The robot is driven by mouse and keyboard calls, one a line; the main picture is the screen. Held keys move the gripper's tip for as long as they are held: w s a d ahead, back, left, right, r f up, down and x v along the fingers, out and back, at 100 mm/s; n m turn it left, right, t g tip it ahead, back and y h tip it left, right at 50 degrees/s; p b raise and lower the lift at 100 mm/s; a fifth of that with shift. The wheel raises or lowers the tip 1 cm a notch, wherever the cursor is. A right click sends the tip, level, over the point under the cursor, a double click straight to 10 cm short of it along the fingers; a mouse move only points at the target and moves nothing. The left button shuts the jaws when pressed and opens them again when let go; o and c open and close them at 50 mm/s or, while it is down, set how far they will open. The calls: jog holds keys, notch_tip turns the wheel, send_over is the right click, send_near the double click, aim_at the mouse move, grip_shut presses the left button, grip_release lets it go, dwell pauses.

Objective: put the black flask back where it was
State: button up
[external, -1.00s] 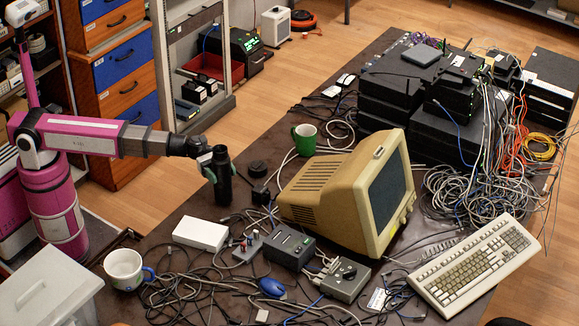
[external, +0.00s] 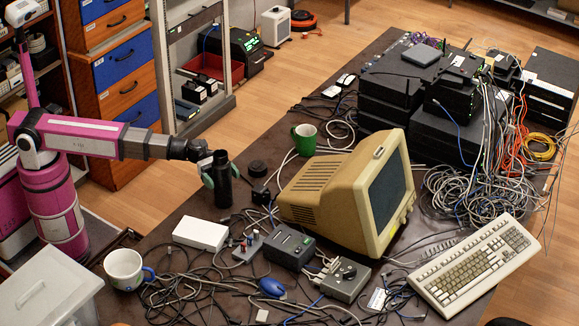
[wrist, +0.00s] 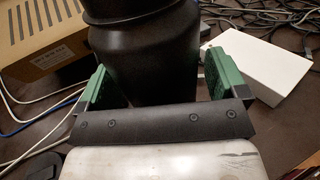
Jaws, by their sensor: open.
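The black flask (external: 223,188) stands upright on the dark table, left of the beige monitor. My gripper (external: 221,174) is open at its upper part, with one green finger on each side of it. In the wrist view the flask (wrist: 150,60) fills the space between the two green fingers (wrist: 155,85). A narrow gap shows beside the right finger; on the left I cannot tell whether it touches. The flask's base is hidden in the wrist view.
A white box (external: 200,234), beige monitor (external: 320,195), green mug (external: 304,139), and white mug (external: 125,268) stand nearby. Cables cover much of the table (external: 180,212).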

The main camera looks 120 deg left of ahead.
jog(key=v, duration=1.2)
